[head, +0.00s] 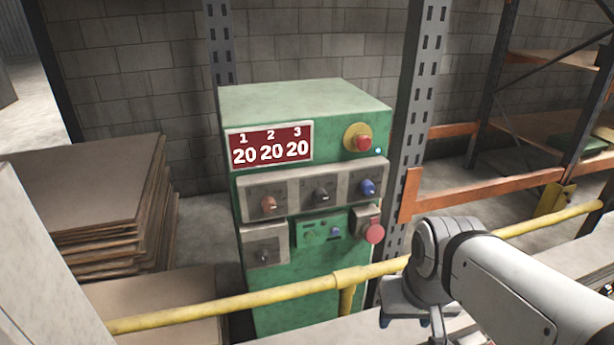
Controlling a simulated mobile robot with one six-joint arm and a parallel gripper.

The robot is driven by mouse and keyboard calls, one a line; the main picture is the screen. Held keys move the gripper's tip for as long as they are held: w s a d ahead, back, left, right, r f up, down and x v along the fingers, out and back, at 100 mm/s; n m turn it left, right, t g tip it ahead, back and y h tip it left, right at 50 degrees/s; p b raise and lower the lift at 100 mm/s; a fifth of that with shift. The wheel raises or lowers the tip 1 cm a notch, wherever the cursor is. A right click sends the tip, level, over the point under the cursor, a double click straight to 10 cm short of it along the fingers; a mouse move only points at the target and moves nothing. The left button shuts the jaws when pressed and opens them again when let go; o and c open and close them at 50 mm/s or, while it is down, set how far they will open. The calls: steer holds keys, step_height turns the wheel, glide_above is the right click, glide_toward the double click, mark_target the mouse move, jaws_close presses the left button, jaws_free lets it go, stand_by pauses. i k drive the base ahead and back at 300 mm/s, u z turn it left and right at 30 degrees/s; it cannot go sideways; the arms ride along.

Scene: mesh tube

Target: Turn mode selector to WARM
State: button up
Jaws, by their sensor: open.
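A green control cabinet (305,98) stands in the middle of the head view. A grey knob (263,254) sits alone on a small plate low on the left of its front; it may be the mode selector. Its lettering, including any WARM mark, is too small to read. A grey panel above carries an orange knob (268,204), a black knob (321,195) and a blue knob (367,187).
A yellow rail (230,306) crosses in front of the cabinet. The cabinet also has a red button (363,142), a red round control (374,233) and a display (270,146) reading 20 20 20. Stacked boards (85,190) lie left; a rack upright (418,110) stands close right.

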mark_target(262, 256)
steer(key=k, duration=1)
steer(key=u, duration=0.6)
steer(key=i, duration=0.85)
